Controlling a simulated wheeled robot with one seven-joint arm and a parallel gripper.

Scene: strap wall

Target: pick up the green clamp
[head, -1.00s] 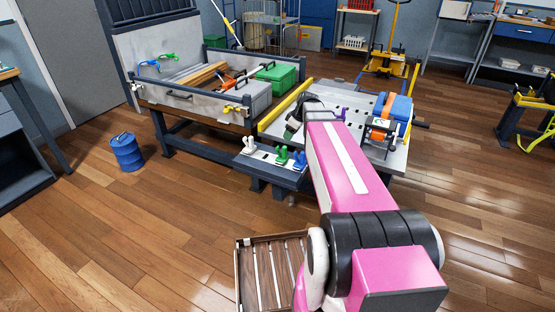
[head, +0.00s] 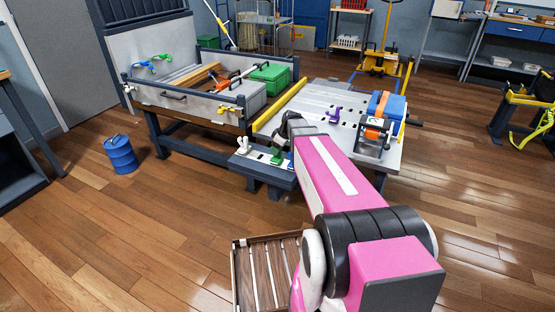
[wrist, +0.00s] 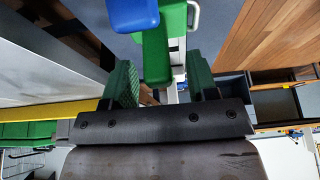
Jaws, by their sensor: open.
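The green clamp (head: 277,156) stands on the narrow shelf (head: 255,170) at the front of the workbench, right of a white clamp (head: 243,146). A blue clamp (head: 291,160) beside it is mostly hidden by my arm. In the wrist view the green clamp (wrist: 156,55) shows between the two fingers of my gripper (wrist: 162,78), with the blue clamp (wrist: 135,14) overlapping its upper part. My gripper is open, with dark green pads on either side of the green clamp. Whether a pad touches it, I cannot tell.
A purple clamp (head: 334,113) stands on the slotted bench top (head: 300,105). An orange and blue strap device (head: 380,125) sits at its right. A wooden crate (head: 240,285) and blue drum (head: 121,155) stand on the floor.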

